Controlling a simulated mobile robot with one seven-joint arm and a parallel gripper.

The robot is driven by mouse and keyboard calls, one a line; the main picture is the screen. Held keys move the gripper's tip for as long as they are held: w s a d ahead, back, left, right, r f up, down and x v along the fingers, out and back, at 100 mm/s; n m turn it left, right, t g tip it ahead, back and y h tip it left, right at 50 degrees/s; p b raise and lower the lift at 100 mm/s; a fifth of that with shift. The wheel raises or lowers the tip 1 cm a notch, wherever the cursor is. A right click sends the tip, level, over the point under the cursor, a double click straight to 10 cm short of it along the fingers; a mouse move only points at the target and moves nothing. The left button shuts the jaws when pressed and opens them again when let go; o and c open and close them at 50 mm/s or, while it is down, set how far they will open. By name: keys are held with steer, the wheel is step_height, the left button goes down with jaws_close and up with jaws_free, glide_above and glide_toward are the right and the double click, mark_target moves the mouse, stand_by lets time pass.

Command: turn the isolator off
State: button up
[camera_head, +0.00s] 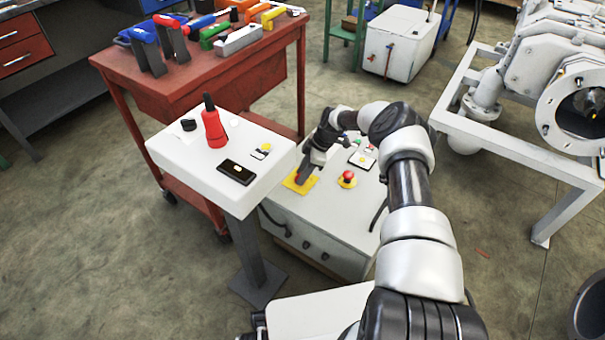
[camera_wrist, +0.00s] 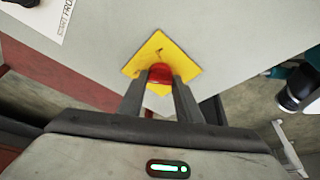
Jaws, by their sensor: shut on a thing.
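The isolator is a red knob (camera_wrist: 160,73) on a yellow square plate (camera_wrist: 168,50), set on the top of a grey-white cabinet. In the head view the yellow plate (camera_head: 296,187) lies near the cabinet's left edge, and my gripper (camera_head: 303,176) covers much of it. In the wrist view my gripper (camera_wrist: 160,88) points at the plate with one dark finger on each side of the red knob. The fingers are shut on the knob. The plate looks like a diamond in the wrist view. Its markings and the knob's switch position cannot be read.
A red mushroom button (camera_head: 347,177) on a yellow base sits just right of my gripper. A white panel on a post (camera_head: 180,150) carries a red cone-shaped thing (camera_head: 213,127) close by on the left. A red tool cart (camera_head: 250,85) stands behind.

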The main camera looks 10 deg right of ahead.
steer(key=shift+w+n+g, duration=0.1)
steer(key=shift+n+g, duration=0.3)
steer(key=shift+n, duration=0.6)
steer(key=o, duration=1)
steer(key=shift+o, duration=0.2)
steer(key=p+v, duration=0.3)
steer(key=v, duration=1.4)
steer(key=shift+r, duration=0.25)
